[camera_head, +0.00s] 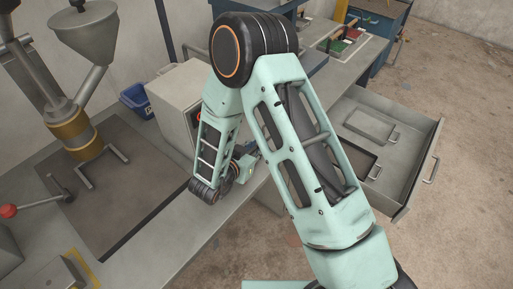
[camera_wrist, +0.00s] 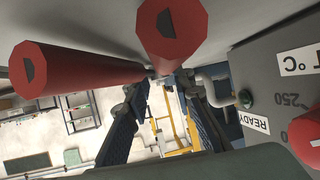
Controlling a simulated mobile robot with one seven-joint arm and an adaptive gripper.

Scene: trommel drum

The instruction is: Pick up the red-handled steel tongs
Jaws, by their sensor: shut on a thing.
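The red-handled steel tongs (camera_wrist: 65,70) show in the wrist view as two thick red handles, spread apart and pointing toward the camera at the upper left and top. Their steel part is mostly hidden behind the handles and fingers. My gripper (camera_wrist: 163,82) has its two dark fingers closed in around the tongs just beyond the handles. In the head view my arm hides most of the gripper, beside the pale control box, and I cannot make out the tongs there.
The pale control box (camera_head: 182,95) stands close by; its dial face (camera_wrist: 285,100) with a red knob fills the wrist view's right side. An open drawer (camera_head: 415,185) juts out at right. A blue bin (camera_head: 136,100) and a funnel machine (camera_head: 82,130) stand at left.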

